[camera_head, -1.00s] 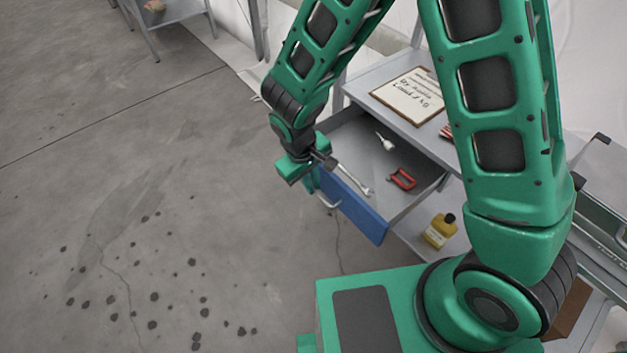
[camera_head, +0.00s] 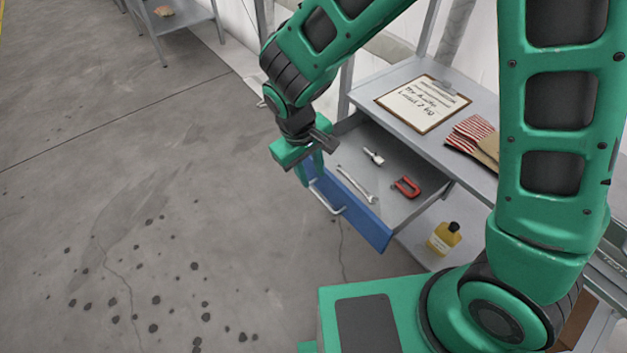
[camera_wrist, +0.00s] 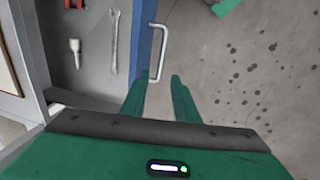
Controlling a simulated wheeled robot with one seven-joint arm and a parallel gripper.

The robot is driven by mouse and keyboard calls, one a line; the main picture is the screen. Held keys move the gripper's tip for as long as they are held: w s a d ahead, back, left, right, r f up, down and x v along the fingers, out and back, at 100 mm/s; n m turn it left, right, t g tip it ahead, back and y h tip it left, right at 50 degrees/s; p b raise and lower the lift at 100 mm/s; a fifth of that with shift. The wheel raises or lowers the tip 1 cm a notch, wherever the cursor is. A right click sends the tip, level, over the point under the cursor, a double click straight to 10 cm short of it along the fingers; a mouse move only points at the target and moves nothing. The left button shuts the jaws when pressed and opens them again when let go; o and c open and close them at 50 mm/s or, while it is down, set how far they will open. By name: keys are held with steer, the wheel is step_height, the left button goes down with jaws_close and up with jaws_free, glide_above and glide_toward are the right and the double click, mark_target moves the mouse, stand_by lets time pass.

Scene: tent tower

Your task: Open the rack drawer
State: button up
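The rack drawer (camera_head: 381,163) stands pulled out from under the rack's top shelf, its blue front (camera_head: 368,226) facing the open floor. Its silver bar handle (camera_head: 327,198) also shows in the wrist view (camera_wrist: 154,52). In the drawer lie a wrench (camera_head: 357,184), a red shackle-like piece (camera_head: 406,187) and a small white-headed tool (camera_head: 374,156). My gripper (camera_head: 310,176) is at the far end of the drawer front, near the handle. In the wrist view its two green fingers (camera_wrist: 160,98) are apart, with the handle's near end ahead of the gap. Nothing shows gripped.
A clipboard (camera_head: 422,104) and a striped cloth item (camera_head: 470,134) lie on the rack's top (camera_head: 415,75). A yellow bottle (camera_head: 443,239) stands on the lower shelf. The concrete floor (camera_head: 200,190) left of the drawer is clear.

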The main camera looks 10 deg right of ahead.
steer(key=shift+s+a+r, duration=0.1)
steer(key=shift+a+r, duration=0.1)
steer(key=shift+r, duration=1.1)
steer(key=s+d+r+m+g, duration=0.1)
steer(key=d+r+m, duration=0.3)
steer(key=d, duration=0.7)
steer(key=s+d+r+m, duration=0.15)
steer(key=d+r, duration=0.35)
steer(key=d, duration=0.7)
steer(key=s+d+r+m+y, duration=0.1)
steer(key=s+d+r+m, duration=0.1)
steer(key=s+d, duration=0.4)
steer(key=s+d+r+m+y, duration=0.1)
steer(key=s+d+m, duration=0.4)
steer(key=s, duration=0.5)
steer(key=shift+s+d+r, duration=0.4)
steer(key=shift+d+r, duration=0.45)
steer(key=shift+d, duration=0.2)
